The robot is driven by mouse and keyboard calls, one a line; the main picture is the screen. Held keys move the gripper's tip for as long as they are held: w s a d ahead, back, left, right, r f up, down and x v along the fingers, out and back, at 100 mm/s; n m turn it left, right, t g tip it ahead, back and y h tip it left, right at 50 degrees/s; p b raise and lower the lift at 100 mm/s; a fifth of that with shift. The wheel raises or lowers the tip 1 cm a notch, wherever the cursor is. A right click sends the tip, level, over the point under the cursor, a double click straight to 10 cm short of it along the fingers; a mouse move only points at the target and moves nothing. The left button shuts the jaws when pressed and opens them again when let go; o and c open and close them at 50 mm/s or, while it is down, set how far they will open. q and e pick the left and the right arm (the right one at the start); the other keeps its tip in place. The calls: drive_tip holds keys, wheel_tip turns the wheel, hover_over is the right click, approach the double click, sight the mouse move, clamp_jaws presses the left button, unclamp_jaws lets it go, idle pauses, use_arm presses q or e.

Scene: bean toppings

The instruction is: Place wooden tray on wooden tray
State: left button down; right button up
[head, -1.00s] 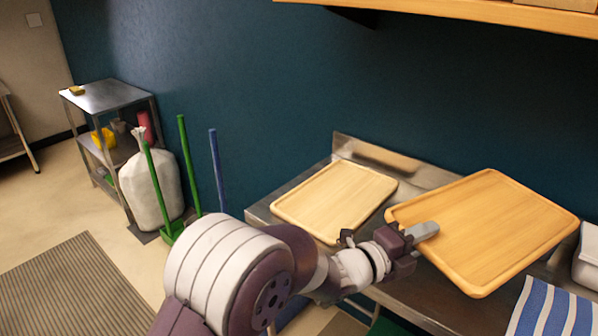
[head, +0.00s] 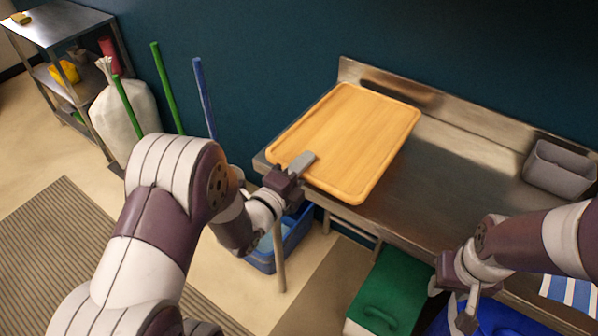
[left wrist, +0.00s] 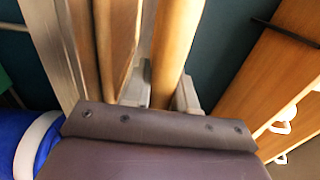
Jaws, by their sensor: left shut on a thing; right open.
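My left gripper (head: 298,166) is shut on the near left edge of a wooden tray (head: 350,140), which is flat and rimmed. It holds this tray over the left end of the steel counter. In the left wrist view the held tray (left wrist: 174,45) is between the fingers. The other wooden tray (left wrist: 118,45) lies on the counter side of it, with a narrow gap visible between them. In the head view the held tray hides this other tray. My right gripper (head: 463,318) is open and empty, low at the bottom right, in front of the counter.
The steel counter (head: 465,170) is bare right of the trays, up to a grey container (head: 560,168). Its raised back edge runs along the wall. A blue-striped cloth (head: 572,291) is at the right. Green (head: 385,290) and blue bins stand below.

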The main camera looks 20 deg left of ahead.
use_arm(q)
drive_tip(key=shift+a+f, duration=0.35)
drive_tip(key=shift+a, duration=0.2)
drive_tip(key=shift+a+f, duration=0.35)
drive_tip(key=shift+a, duration=0.2)
wheel_tip(320, 180, down, 4)
drive_tip(key=shift+r+b, duration=0.1)
drive_tip(key=shift+b, duration=0.2)
drive_tip(key=c, duration=1.2)
unclamp_jaws()
